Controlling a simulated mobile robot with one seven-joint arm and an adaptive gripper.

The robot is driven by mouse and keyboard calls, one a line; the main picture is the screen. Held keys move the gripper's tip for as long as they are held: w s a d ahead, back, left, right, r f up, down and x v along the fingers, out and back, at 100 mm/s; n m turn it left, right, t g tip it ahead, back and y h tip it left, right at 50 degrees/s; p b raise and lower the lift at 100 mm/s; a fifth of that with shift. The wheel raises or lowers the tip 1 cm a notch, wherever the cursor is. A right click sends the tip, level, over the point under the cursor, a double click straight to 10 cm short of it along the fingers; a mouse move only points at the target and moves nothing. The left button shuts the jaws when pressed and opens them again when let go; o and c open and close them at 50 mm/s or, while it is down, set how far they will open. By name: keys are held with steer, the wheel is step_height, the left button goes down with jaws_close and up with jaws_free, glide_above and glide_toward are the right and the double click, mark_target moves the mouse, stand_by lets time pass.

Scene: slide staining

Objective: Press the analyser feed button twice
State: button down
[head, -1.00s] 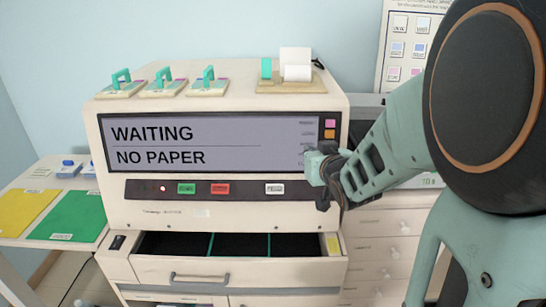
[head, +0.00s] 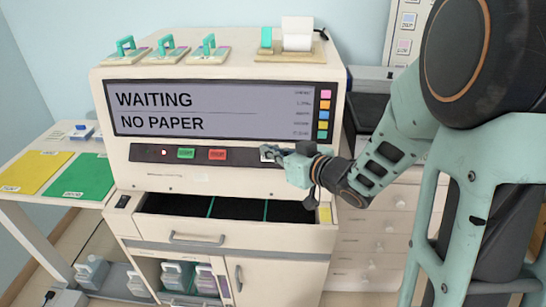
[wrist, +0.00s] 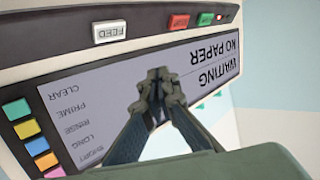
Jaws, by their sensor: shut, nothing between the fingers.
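The analyser (head: 215,75) is a cream cabinet whose screen reads "WAITING / NO PAPER". Its white feed button (wrist: 110,31), marked FEED, sits on the dark strip right of the green and red buttons. In the head view my gripper (head: 268,152) is over the feed button's place and hides most of it. In the wrist view my gripper (wrist: 162,76) is shut and empty, with its fingertips against the screen's background. The feed button shows clear of the fingers there. I cannot tell whether the fingertips touch the panel.
An open drawer (head: 188,238) with black compartments juts out below the panel. Staining racks (head: 167,48) and a paper roll (head: 297,38) stand on top. Colour keys (head: 324,104) line the screen's right edge. A side table (head: 20,205) holds yellow and green mats.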

steer(key=shift+w+f, duration=0.1)
steer(key=shift+f, duration=0.05)
steer(key=w+f+b, duration=0.4)
steer(key=w+f, duration=0.2)
steer(key=shift+d, duration=0.15)
steer(key=shift+w+f+b, duration=0.1)
steer(key=shift+b, duration=0.2)
stand_by(1.4)
steer(key=shift+w+f, duration=0.2)
steer(key=shift+w, duration=0.05)
steer(key=shift+w+f, duration=0.25)
stand_by(0.7)
steer(key=shift+s+r, duration=0.1)
steer(key=shift+r, duration=0.05)
steer(key=shift+s+r, duration=0.4)
steer(key=shift+s, duration=0.05)
stand_by(0.4)
